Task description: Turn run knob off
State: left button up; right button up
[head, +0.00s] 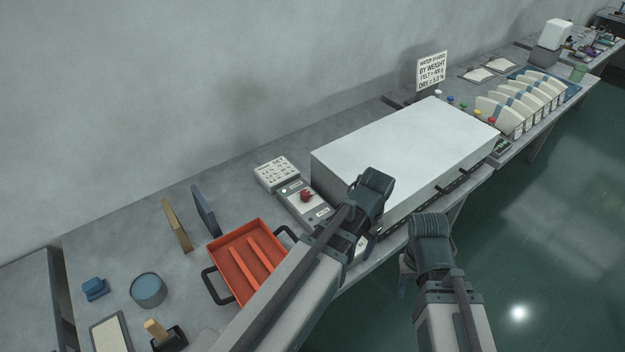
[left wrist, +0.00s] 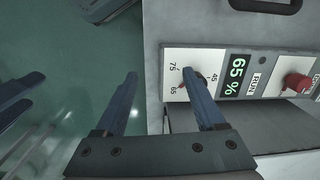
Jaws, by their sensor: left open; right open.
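In the left wrist view, the run knob (left wrist: 298,82) is red and sits on a pale panel beside the RUN label (left wrist: 254,84). My left gripper (left wrist: 160,90) is open and empty. Its right finger overlaps the dial plate (left wrist: 174,62) marked 75, 65 and 45, left of the green 65 % display (left wrist: 237,75); I cannot tell whether it touches. The run knob lies to the right of both fingers. In the head view my left fingers are mostly hidden by my wrist. My right gripper (head: 407,272) is open, low beside the bench edge, partly hidden by its arm.
The large white-topped machine (head: 405,140) fills the middle of the bench. A small box with another red knob (head: 306,196) stands to its left. An orange tray (head: 240,270) lies nearer. The green floor (head: 535,230) right of the bench is clear.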

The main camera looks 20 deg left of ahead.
pick_arm(q)
jog(key=w+a+r+m+p, duration=0.1)
jog(key=w+a+r+p, duration=0.4)
jog(key=w+a, duration=0.45)
notch_tip(320, 180, up, 5)
jog(key=m+h+p, duration=0.1)
jog(key=m+p, duration=0.1)
jog(key=p, duration=0.1)
send_over(305, 192)
jog(key=shift+w+a+f, duration=0.1)
jog(key=shift+w+f, duration=0.1)
pick_arm(e)
notch_tip(305, 192, up, 10)
pick_arm(q)
jog(key=shift+f+b, duration=0.1)
jog(key=shift+b, duration=0.2)
pick_arm(e)
jog(key=shift+f, duration=0.25)
pick_arm(q)
notch_tip(305, 192, down, 14)
jog(key=b, duration=1.3)
jog(key=shift+s+r+b, duration=0.1)
jog(key=shift+r+b, duration=0.1)
jog(key=shift+b, duration=0.1)
pick_arm(e)
notch_tip(305, 192, down, 14)
jog(key=shift+r, duration=0.25)
pick_arm(q)
grip_shut()
